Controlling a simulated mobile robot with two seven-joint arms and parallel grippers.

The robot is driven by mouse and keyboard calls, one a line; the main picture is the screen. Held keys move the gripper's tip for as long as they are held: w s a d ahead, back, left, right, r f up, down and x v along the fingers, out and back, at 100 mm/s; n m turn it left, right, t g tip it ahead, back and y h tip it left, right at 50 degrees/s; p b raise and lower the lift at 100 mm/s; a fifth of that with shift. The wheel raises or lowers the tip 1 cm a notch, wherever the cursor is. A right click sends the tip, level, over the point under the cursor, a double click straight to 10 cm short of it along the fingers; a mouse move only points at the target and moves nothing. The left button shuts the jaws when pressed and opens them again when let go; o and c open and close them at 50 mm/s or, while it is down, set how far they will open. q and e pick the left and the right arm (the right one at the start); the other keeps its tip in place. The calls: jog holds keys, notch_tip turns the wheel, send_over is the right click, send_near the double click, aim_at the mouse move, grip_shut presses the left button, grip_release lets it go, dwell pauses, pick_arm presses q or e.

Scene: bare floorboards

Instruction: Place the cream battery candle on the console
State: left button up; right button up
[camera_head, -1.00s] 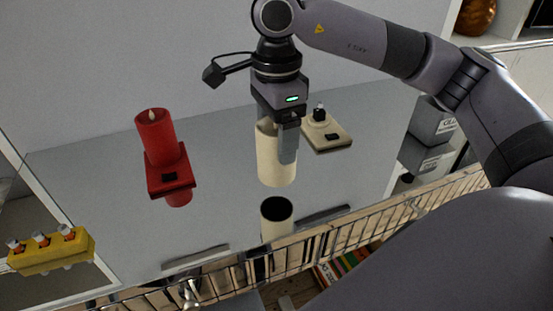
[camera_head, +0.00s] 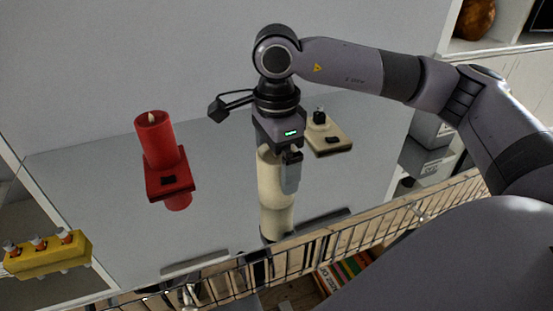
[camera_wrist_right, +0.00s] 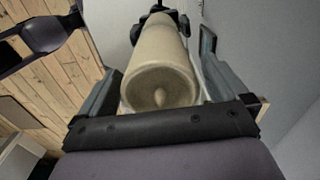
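The cream battery candle (camera_head: 270,185) stands upright on the glossy grey console (camera_head: 110,230); its base meets its own reflection. In the right wrist view the candle (camera_wrist_right: 160,75) lies between the fingers, with its hollow top and flame tip facing the camera. My right gripper (camera_head: 279,178) points down around the candle's upper part. In the right wrist view the fingers (camera_wrist_right: 163,52) look open, with a narrow gap beside the candle. One finger is hidden behind the candle in the head view. My left gripper is not in view.
A cream switch base (camera_head: 328,140) is just behind and right of my gripper. A yellow block (camera_head: 50,255) is at lower left. A wire rail (camera_head: 330,245) runs along the front.

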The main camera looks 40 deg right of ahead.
jog(key=shift+r, duration=0.35)
notch_tip(320, 180, up, 11)
jog(key=shift+f+p, duration=0.1)
jog(key=shift+p, duration=0.65)
jog(key=shift+r, duration=0.4)
